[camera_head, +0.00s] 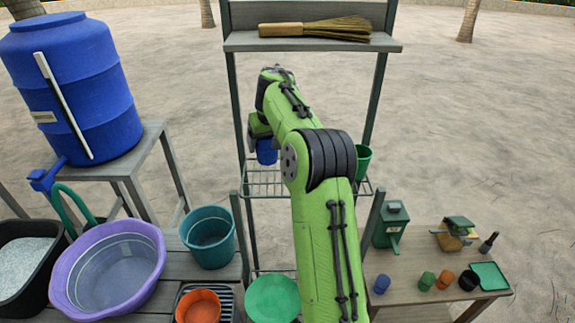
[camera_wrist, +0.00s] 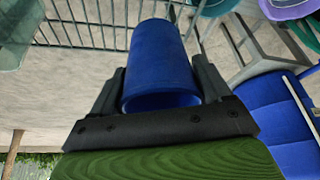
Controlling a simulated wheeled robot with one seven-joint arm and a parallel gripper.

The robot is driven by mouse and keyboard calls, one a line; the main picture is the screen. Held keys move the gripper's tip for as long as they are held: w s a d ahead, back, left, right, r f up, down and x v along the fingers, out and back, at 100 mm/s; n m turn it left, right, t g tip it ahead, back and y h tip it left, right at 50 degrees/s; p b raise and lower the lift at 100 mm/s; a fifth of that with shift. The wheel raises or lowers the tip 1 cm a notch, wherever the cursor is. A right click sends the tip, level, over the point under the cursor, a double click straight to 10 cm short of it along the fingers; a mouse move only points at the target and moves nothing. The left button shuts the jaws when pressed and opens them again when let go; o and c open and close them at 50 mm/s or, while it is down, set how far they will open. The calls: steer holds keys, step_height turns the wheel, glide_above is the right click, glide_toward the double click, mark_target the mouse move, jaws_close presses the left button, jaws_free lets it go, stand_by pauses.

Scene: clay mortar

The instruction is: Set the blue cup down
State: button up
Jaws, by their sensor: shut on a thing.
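The blue cup (camera_wrist: 160,65) is between the two black fingers of my gripper (camera_wrist: 158,85) in the wrist view, its open rim toward the camera. My gripper is shut on it. In the head view the blue cup (camera_head: 266,152) shows at the left part of the wire shelf (camera_head: 262,190), below my gripper (camera_head: 262,135). My green arm hides part of the shelf. I cannot tell whether the cup's base touches the wires.
A green cup (camera_head: 363,160) stands at the right end of the wire shelf. A brush (camera_head: 315,29) lies on the upper shelf. A blue water barrel (camera_head: 75,85) stands on a stand at left. A teal bucket (camera_head: 208,238) and purple basin (camera_head: 108,270) are at lower left.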

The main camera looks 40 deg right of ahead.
mark_target(268, 154)
steer(key=f, duration=0.1)
steer(key=s+f, duration=0.1)
steer(key=f, duration=0.1)
steer(key=shift+a+f, duration=0.2)
steer(key=shift+f, duration=0.1)
steer(key=x, duration=0.4)
steer(key=shift+s+f+b, duration=0.25)
steer(key=shift+f+b, duration=0.05)
steer(key=shift+b, duration=0.05)
steer(key=shift+s+r, duration=0.15)
steer(key=shift+s, duration=0.05)
steer(key=shift+f, duration=0.25)
steer(key=o, duration=1)
steer(key=shift+w, duration=0.1)
steer(key=shift+r, duration=0.1)
steer(key=shift+r, duration=0.1)
steer(key=v, duration=1.2)
